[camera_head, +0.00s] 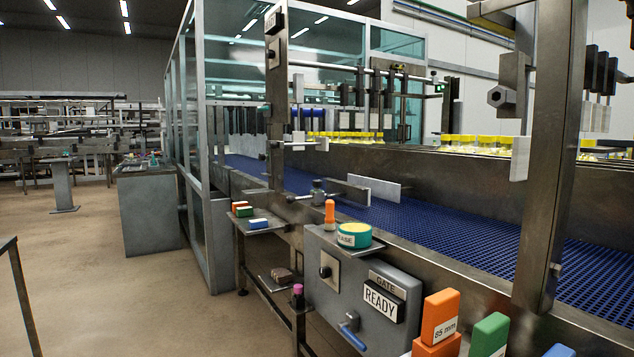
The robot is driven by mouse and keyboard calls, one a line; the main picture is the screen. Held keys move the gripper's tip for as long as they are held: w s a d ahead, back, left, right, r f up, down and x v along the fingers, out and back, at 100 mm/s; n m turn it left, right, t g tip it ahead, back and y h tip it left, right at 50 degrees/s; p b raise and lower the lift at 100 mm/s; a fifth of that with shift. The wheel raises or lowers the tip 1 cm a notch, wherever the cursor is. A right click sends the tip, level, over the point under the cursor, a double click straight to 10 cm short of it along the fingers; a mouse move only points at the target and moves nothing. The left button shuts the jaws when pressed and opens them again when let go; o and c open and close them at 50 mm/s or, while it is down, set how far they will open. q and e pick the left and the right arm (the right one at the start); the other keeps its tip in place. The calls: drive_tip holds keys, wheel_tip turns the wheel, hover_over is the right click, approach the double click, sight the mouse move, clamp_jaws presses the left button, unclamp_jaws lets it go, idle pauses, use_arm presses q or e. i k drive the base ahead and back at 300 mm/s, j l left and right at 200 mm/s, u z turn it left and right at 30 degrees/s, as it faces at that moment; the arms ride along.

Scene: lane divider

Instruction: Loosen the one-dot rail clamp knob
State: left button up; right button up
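A small clamp with a dark knob (318,190) sits on a horizontal rod at the near edge of the blue conveyor, left of centre. It is too small to see any dots on it, so I cannot tell whether it is the one-dot rail clamp knob. Pale flat divider plates (374,188) stand upright on the belt just right of it. Neither of my grippers is in view, and nothing touches the clamp.
The conveyor (440,230) runs behind a grey box reading GATE READY (378,302). On it stand an orange-topped bottle (330,216) and a round tin (354,235). Coloured blocks (440,318) stand at front right, beside a metal post (549,150). Open floor (110,290) lies left.

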sight(317, 184)
drive_tip(key=i+j+u, duration=0.35)
drive_tip(key=i, duration=0.15)
drive_tip(key=i+u, duration=0.35)
drive_tip(key=i, duration=0.1)
